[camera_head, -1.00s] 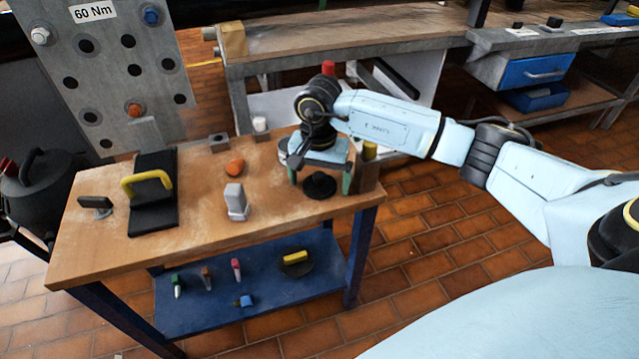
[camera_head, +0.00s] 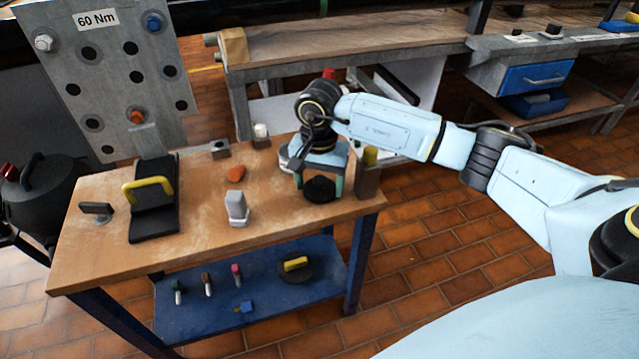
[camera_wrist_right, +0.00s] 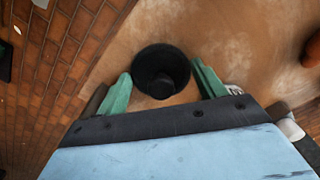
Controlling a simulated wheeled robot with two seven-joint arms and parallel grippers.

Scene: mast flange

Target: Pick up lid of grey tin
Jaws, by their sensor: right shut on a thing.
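The lid, a dark round disc with a raised knob (camera_head: 320,189), is at the right front of the wooden bench top, below my right gripper (camera_head: 318,184). In the right wrist view the lid (camera_wrist_right: 161,71) lies between the green fingers of the gripper (camera_wrist_right: 163,72), knob towards the camera. The right gripper is shut on it, one finger on each side. I cannot tell whether it touches the bench. A grey round thing (camera_head: 285,158) shows partly behind the gripper; I cannot tell whether it is the tin. My left gripper is out of view.
On the bench (camera_head: 200,225) stand a grey block (camera_head: 237,207), an orange piece (camera_head: 235,173), a black item with a yellow handle (camera_head: 153,200) and a grey post (camera_head: 367,182) right beside the gripper. A lower blue shelf (camera_head: 210,315) holds several small items.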

